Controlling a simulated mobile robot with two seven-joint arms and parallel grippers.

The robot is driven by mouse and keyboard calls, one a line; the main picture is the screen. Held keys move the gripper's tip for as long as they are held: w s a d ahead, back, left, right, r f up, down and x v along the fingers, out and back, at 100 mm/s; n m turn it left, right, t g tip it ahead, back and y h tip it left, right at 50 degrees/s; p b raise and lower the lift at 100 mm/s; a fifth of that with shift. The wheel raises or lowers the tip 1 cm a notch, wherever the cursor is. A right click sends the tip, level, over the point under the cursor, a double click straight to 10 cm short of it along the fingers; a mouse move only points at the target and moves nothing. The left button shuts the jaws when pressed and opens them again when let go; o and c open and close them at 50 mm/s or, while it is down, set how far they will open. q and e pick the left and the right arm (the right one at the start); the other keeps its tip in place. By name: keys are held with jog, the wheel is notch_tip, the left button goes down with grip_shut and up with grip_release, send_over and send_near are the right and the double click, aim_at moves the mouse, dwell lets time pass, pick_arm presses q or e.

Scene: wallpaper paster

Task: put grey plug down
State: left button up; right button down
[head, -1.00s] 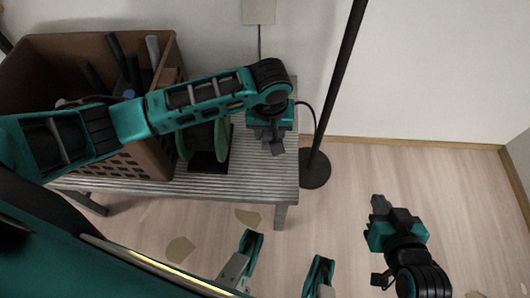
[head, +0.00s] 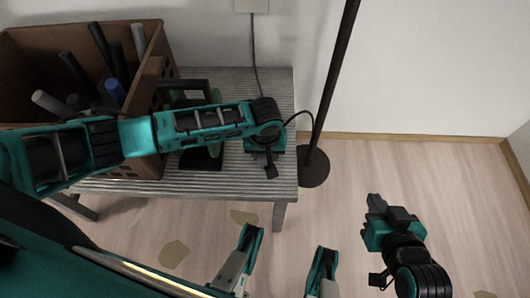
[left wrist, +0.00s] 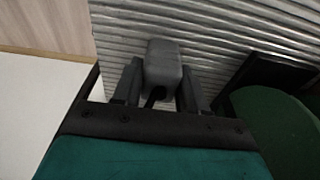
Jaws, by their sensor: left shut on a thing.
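The grey plug (left wrist: 163,68) is held between the two fingers of my left gripper (left wrist: 160,85) in the left wrist view. The slatted grey bench top shows right behind it; I cannot tell whether the plug touches it. In the head view my left gripper (head: 266,163) is over the right end of the bench (head: 235,184), and the plug is hard to make out there. My right gripper (head: 375,203) is out over the floor to the right, apart from the bench; its finger gap is not clear.
A brown crate (head: 28,50) of tools stands on the bench's left. A green reel (head: 212,158) sits beside it, partly behind my left arm. A black lamp pole (head: 335,75) on a round base (head: 313,169) stands just right of the bench. A thin cable arcs between my left gripper and the pole.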

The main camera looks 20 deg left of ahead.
pick_arm(q)
jog(key=o, duration=1.2)
jog(key=shift+f, duration=0.1)
jog(key=shift+c, duration=0.2)
notch_tip(320, 180, up, 12)
jog(key=s+p, duration=0.2)
jog(key=p, duration=0.3)
jog(key=s+d+m+t+h, duration=0.35)
jog(key=d+h, duration=0.25)
jog(key=d, duration=0.2)
jog(key=s+a+m+t+y, duration=0.2)
jog(key=s+a+t, duration=0.2)
jog(key=a, duration=0.6)
jog(key=shift+s+a+r+t+y, duration=0.15)
jog(key=shift+a+r+t+y, duration=0.25)
jog(key=shift+t, duration=0.35)
jog(key=shift+d+m, duration=0.1)
jog(key=shift+m, duration=0.15)
